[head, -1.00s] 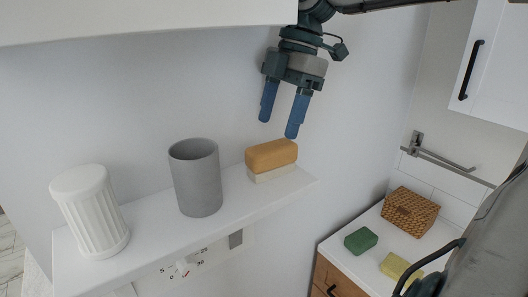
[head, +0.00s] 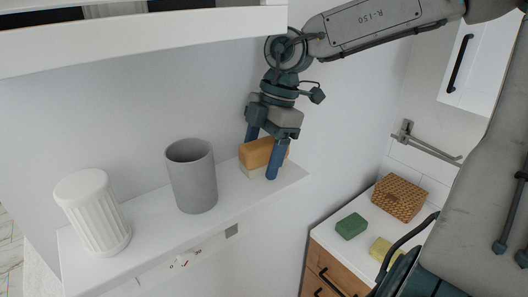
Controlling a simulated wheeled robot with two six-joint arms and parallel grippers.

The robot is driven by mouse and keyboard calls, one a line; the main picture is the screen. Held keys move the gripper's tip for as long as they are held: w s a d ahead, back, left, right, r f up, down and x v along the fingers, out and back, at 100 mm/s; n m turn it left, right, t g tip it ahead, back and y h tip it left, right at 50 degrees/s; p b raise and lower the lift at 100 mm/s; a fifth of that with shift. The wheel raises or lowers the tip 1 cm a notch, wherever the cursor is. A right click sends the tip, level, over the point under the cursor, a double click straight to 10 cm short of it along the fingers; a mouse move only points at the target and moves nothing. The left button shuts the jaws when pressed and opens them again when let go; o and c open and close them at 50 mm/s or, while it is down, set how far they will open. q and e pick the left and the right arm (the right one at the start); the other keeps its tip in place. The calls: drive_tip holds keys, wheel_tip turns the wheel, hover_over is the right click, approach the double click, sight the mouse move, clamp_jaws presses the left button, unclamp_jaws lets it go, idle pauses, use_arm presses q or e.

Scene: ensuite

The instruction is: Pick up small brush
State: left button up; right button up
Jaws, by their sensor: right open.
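The small brush, a block with an orange-brown top (head: 257,152) and a pale underside, lies at the right end of the white wall shelf (head: 150,232). My right gripper (head: 263,156) points down over it with its blue fingers spread apart. One finger is in front of the brush's near side and the other is at its far side, partly hidden. I cannot tell whether either finger touches it. My left gripper is not in view.
A grey cup (head: 192,178) stands left of the brush, and a white ribbed jar (head: 94,213) farther left. A white edge (head: 140,38) hangs above. At lower right, a counter holds a wicker box (head: 398,198), a green block (head: 351,226) and a yellow block (head: 381,249).

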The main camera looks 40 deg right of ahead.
sight(260, 149)
drive_tip(key=shift+f+b, duration=0.2)
drive_tip(key=shift+b, duration=0.3)
drive_tip(key=c, duration=1.1)
drive_tip(key=shift+r, duration=0.1)
drive_tip(key=shift+r+p, duration=0.25)
drive_tip(key=shift+p, duration=0.35)
drive_tip(key=shift+s+d+b, duration=0.1)
drive_tip(key=shift+b, duration=0.95)
wheel_tip(260, 149, up, 6)
drive_tip(key=shift+b, duration=1.05)
drive_tip(key=shift+s+a+r+b, duration=0.15)
drive_tip(key=shift+s+b, duration=0.05)
drive_tip(key=shift+s, duration=0.2)
drive_tip(key=shift+s+a+r+b, duration=0.1)
drive_tip(key=shift+s+b, duration=0.1)
drive_tip(key=shift+s, duration=0.15)
drive_tip(key=shift+s+a+r+b, duration=0.1)
drive_tip(key=shift+s+a+b, duration=0.2)
drive_tip(key=shift+s+b, duration=1.9)
drive_tip(key=shift+s+a+b, duration=0.3)
drive_tip(key=shift+s+b, duration=0.05)
drive_tip(key=shift+s, duration=3.55)
drive_tip(key=shift+s+a+r+b, duration=0.1)
drive_tip(key=shift+s+a+b, duration=0.2)
drive_tip(key=shift+s+b, duration=1.9)
